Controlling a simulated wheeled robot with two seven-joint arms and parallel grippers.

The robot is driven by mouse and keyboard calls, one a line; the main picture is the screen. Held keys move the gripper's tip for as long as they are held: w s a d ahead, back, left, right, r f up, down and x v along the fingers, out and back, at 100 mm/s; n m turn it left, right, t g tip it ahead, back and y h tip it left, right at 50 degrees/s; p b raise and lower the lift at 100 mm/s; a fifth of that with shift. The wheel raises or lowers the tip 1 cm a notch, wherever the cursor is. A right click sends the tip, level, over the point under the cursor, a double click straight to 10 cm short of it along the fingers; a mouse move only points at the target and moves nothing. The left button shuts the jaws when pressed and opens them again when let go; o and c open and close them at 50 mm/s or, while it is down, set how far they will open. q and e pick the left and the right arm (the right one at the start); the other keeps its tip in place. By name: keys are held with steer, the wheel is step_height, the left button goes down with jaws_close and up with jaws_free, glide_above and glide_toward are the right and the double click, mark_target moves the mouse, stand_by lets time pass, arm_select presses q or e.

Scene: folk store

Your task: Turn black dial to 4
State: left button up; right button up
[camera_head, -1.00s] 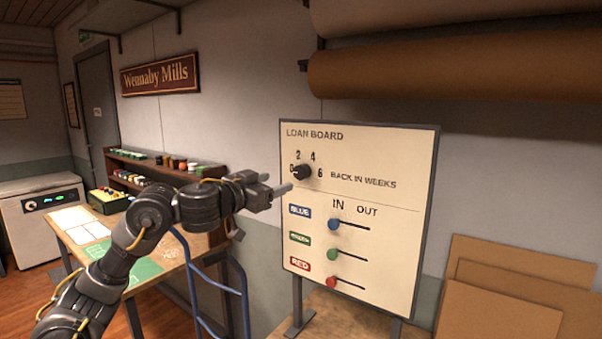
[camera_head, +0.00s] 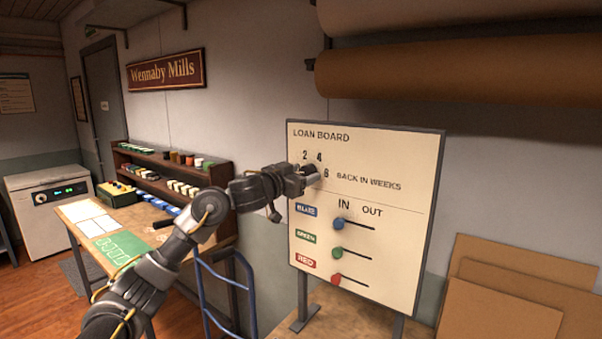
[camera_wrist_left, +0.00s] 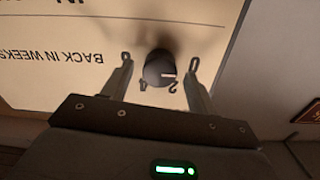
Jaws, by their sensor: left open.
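The loan board (camera_head: 400,150) stands upright on the table, with the numbers 2, 4 and 6 showing around its upper left. My left gripper (camera_head: 312,171) is at the board there and hides the black dial and the 0 in the head view. In the left wrist view, which is upside down, the round black dial (camera_wrist_left: 158,68) lies between the two open fingers of my left gripper (camera_wrist_left: 161,62). A gap shows beside the dial. Its pale mark points to the right, towards the 0 side. Contact cannot be told. My right gripper is out of view.
Below the dial, the board has blue (camera_head: 339,224), green (camera_head: 337,252) and red (camera_head: 336,279) sliding knobs, all at the IN side. Brown sheets (camera_head: 510,290) lean at the right. A fabric roll (camera_head: 450,70) hangs above. A blue hand truck (camera_head: 222,285) stands left.

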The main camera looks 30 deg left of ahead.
arm_select(q)
steer(key=c, duration=1)
steer(key=shift+m, duration=0.3)
steer(key=m, duration=0.4)
steer(key=shift+f+b, duration=0.1)
steer(key=shift+b, duration=0.25)
steer(key=m+b, duration=0.1)
steer(key=m, duration=0.4)
steer(key=shift+d+m, duration=0.1)
steer(key=shift+m, duration=0.3)
steer(key=m+b, duration=0.3)
steer(key=m, duration=0.3)
steer(key=shift+f, duration=0.1)
steer(key=m+b, duration=0.1)
steer(key=m, duration=0.3)
steer(key=shift+b, duration=0.35)
steer(key=shift+m+y+b, duration=0.3)
steer(key=shift+m+b, duration=0.15)
steer(key=shift+m, duration=0.95)
